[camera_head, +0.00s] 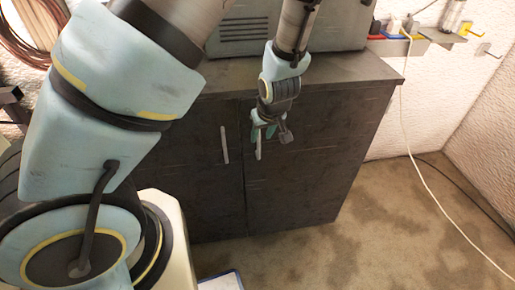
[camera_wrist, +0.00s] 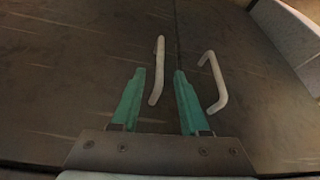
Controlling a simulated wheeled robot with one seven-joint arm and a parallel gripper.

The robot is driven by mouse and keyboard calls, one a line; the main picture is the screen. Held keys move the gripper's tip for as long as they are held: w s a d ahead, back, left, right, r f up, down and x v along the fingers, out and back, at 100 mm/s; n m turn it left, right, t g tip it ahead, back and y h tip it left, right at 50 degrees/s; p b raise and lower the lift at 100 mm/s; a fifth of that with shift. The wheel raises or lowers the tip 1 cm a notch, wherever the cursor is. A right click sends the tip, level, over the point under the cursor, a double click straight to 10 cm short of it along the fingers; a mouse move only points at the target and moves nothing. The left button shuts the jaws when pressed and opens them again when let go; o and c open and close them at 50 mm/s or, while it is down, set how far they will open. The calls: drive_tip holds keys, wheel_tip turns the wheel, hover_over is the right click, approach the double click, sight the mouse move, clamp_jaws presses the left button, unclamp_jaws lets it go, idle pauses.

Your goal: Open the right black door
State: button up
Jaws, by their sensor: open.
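The right black door (camera_head: 300,185) is closed, flush with the left black door (camera_head: 205,195) of a dark cabinet. Its pale bar handle (camera_head: 258,150) is partly hidden behind my gripper (camera_head: 263,135). My gripper is open in front of this handle. In the wrist view, which looks turned over against the head view, the handle (camera_wrist: 157,72) shows between the green fingers of my gripper (camera_wrist: 159,72). The fingers do not clamp it, and I cannot tell their exact depth from it. The left door's handle (camera_wrist: 214,85) lies outside the fingers, to the right in that view.
A grey vented box (camera_head: 245,28) stands on the cabinet top (camera_head: 350,72). A pale cable (camera_head: 412,150) hangs from the wall shelf at right and runs over the floor. The brown floor (camera_head: 390,235) in front and right of the cabinet is mostly clear.

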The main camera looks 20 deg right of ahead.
sight(258, 148)
drive_tip(key=b+x, duration=0.1)
drive_tip(key=x, duration=0.8)
drive_tip(key=shift+f+b, duration=0.25)
drive_tip(key=shift+b, duration=0.15)
drive_tip(key=shift+c, duration=0.3)
clamp_jaws()
idle(0.6)
